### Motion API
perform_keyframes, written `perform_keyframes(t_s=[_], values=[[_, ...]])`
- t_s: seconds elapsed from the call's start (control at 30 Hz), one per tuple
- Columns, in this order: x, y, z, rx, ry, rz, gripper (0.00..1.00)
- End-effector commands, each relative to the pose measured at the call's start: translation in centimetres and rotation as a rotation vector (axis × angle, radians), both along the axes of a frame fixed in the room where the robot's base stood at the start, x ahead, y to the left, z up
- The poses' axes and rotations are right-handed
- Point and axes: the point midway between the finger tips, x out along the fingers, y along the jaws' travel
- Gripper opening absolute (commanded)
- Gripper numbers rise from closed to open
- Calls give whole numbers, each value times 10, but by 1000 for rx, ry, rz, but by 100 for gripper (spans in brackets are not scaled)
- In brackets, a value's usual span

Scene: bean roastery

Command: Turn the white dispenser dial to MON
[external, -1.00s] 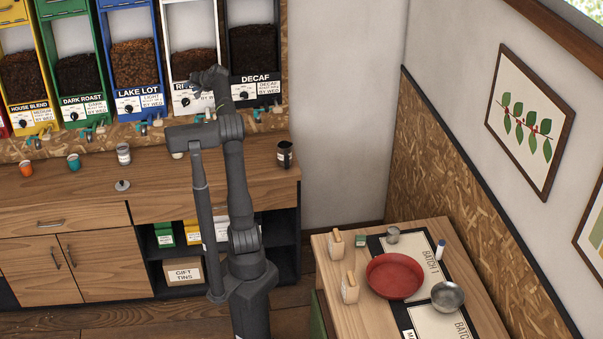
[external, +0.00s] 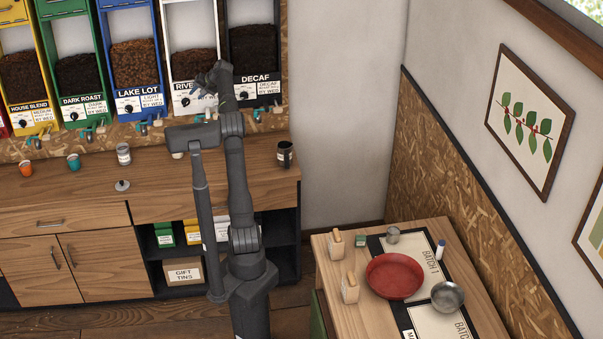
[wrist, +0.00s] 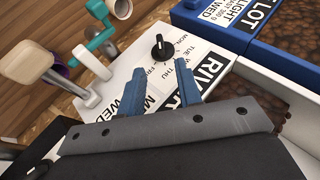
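The white dispenser (external: 190,55), labelled "RIVE..." on its front, stands between the blue and black ones.
The blue LAKE LOT dispenser (external: 128,60) and black DECAF dispenser (external: 254,55) flank the white one. A white spout handle (wrist: 92,92) and a teal one (wrist: 103,38) stick out near the panel. A dark cup (external: 285,155) stands on the counter below.

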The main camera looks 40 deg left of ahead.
Motion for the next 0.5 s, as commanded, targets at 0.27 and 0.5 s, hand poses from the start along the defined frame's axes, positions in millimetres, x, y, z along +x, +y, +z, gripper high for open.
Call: perform_keyframes(t_s=[0.27,0.5], values=[[-9,39,-40,-1,1,1,32],[-12,53,-54,1,0,0,32]])
